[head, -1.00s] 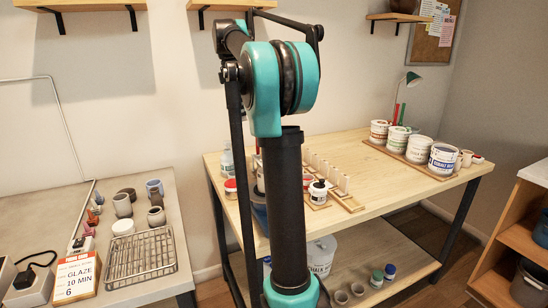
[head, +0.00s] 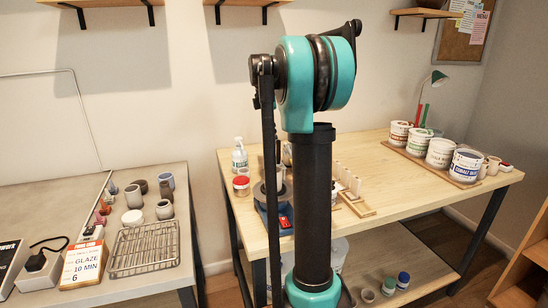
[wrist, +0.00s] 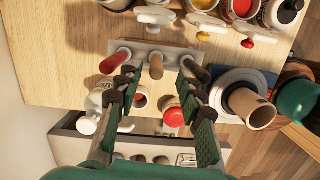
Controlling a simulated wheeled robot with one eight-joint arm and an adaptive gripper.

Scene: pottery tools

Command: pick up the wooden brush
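A pale holder (wrist: 150,52) in the wrist view has three upright handles seen nearly end-on. The middle one is a tan wooden handle (wrist: 156,66), which looks like the wooden brush; its lower part is hard to make out. In the head view my arm hides the gripper and the handles.
A red-lidded jar (wrist: 173,114) and a white bottle (wrist: 105,95) show near the fingers. A tan cylinder (wrist: 250,107) rests on a blue-based device to the right. Large tubs (head: 440,152) stand at the table's right end.

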